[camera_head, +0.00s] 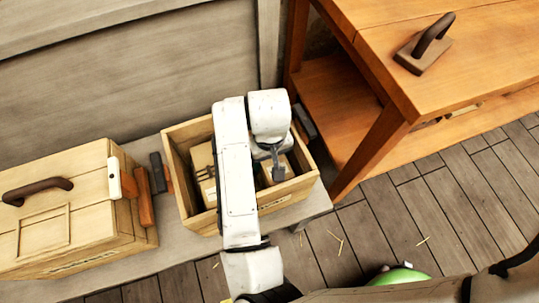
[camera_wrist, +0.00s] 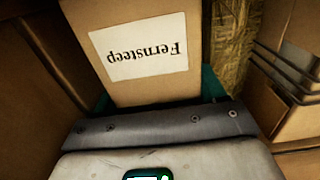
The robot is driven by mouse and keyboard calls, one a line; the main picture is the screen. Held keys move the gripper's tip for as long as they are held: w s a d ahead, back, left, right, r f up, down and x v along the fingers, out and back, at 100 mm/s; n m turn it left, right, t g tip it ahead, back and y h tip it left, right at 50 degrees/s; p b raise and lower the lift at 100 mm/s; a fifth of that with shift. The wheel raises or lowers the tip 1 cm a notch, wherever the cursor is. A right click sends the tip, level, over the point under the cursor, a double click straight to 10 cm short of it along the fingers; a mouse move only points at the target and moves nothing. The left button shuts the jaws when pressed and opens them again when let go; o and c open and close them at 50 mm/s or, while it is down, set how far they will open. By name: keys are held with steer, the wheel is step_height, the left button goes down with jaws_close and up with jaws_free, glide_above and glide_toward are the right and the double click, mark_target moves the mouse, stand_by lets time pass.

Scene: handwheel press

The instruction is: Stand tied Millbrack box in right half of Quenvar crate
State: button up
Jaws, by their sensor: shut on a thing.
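The wooden crate (camera_head: 294,194) stands on a grey bench, open at the top. My gripper (camera_head: 277,172) is down in its right half. In the wrist view it is shut on a cardboard box (camera_wrist: 150,85), with teal fingers at both sides. This box's white label reads "Fernsteep", upside down in the picture. Another cardboard box (camera_head: 208,187) with dark cords around it is in the crate's left half. Its corded side shows in the wrist view (camera_wrist: 297,118); no name on it is readable. My arm hides the middle of the crate.
Straw (camera_wrist: 233,50) lies beside the held box. A large wooden chest (camera_head: 70,210) with a dark handle stands left of the crate, with several handled tools (camera_head: 143,200) between. An orange wooden table (camera_head: 450,75) holding a dark-handled block (camera_head: 424,50) is at right.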

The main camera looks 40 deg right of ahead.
steer(key=o, duration=1.5)
step_height(320, 180, up, 11)
steer(key=p, duration=0.3)
steer(key=shift+a, duration=0.1)
step_height(320, 180, up, 10)
steer(key=p, duration=0.9)
steer(key=shift+f, duration=0.1)
